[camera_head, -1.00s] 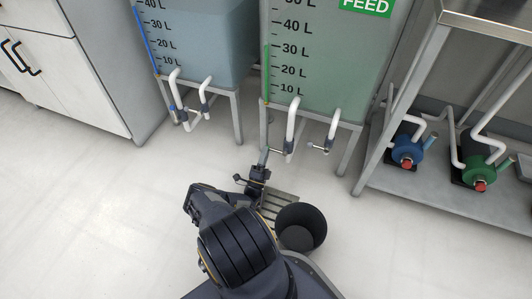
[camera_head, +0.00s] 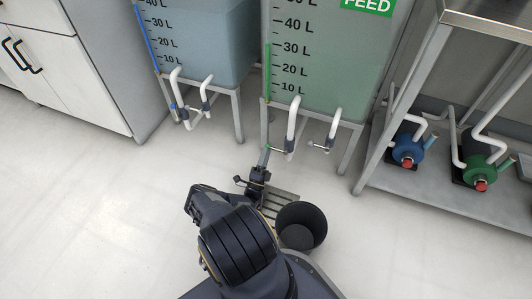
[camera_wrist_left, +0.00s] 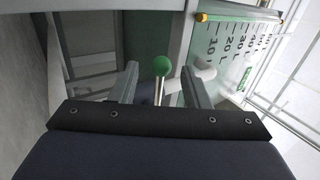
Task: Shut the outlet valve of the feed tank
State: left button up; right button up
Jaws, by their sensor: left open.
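The feed tank (camera_head: 325,55) is a green see-through tank with a level scale and a FEED label, on a grey frame. White pipes come down under it. The left pipe (camera_head: 291,120) ends in a valve with a thin metal lever and green knob (camera_head: 268,147) pointing left. My left gripper (camera_head: 265,157) is open just below this knob. In the left wrist view, the green knob (camera_wrist_left: 162,66) and its metal stem appear between the two open fingers of the left gripper (camera_wrist_left: 159,82); I see no finger closed on it. My right gripper is out of view.
A blue tank (camera_head: 205,40) with similar white pipes stands to the left. A shelf rack (camera_head: 440,185) with blue and green pumps stands to the right. A dark round bin (camera_head: 318,222) is beside my arm. The floor at left is clear.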

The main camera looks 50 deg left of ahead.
pick_arm(q)
jog(key=s+d+f+p, duration=0.1)
jog(key=s+d+p, duration=0.1)
jog(key=s+d, duration=0.5)
jog(key=s, duration=0.4)
jog(key=shift+s+d, duration=0.15)
jog(key=shift+s, duration=0.1)
